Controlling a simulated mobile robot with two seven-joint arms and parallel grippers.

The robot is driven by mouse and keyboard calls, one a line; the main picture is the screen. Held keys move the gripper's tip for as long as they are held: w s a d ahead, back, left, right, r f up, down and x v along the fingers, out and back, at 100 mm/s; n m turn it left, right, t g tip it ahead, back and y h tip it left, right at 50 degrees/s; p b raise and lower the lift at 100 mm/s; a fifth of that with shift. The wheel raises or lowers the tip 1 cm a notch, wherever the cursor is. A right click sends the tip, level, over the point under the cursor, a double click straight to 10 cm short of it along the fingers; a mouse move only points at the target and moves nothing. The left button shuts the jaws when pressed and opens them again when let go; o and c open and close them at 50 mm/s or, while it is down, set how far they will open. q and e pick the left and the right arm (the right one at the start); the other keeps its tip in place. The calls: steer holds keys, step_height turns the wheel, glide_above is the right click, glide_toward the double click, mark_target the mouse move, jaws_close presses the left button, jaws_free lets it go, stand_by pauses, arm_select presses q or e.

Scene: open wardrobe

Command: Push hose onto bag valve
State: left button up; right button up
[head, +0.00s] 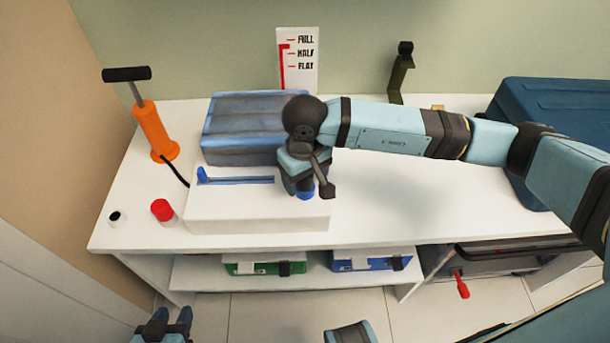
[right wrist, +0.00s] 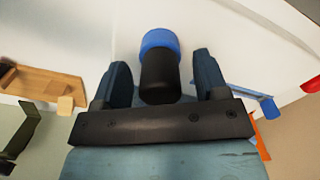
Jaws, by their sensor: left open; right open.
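An orange pump (head: 155,130) with a black handle stands at the table's left end. Its black hose (head: 175,172) runs down towards a white block (head: 255,213); where the hose ends is hidden. A grey-blue folded bag (head: 243,127) lies behind the block. My right gripper (head: 303,185) points down at the block's right end. In the right wrist view its open fingers stand either side of a black cylinder (right wrist: 160,82) with a blue collar (right wrist: 160,40), with gaps showing. I cannot tell whether this is the valve or a hose end. My left gripper (head: 162,327) is open and empty, low in front of the table.
The block has a blue slotted rail (head: 236,180) with an upright blue piece at its left. A red cap (head: 162,210) and a small black-topped piece (head: 117,218) stand left. A fill gauge (head: 297,60) is behind. A large blue case (head: 555,110) stands right. The table's right-middle is clear.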

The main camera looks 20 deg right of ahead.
steer(key=shift+f, duration=0.25)
arm_select(q)
steer(key=shift+s+d+r+p, duration=0.15)
steer(key=shift+r+p, duration=0.6)
arm_select(e)
step_height(320, 180, up, 14)
steer(key=shift+r, duration=0.15)
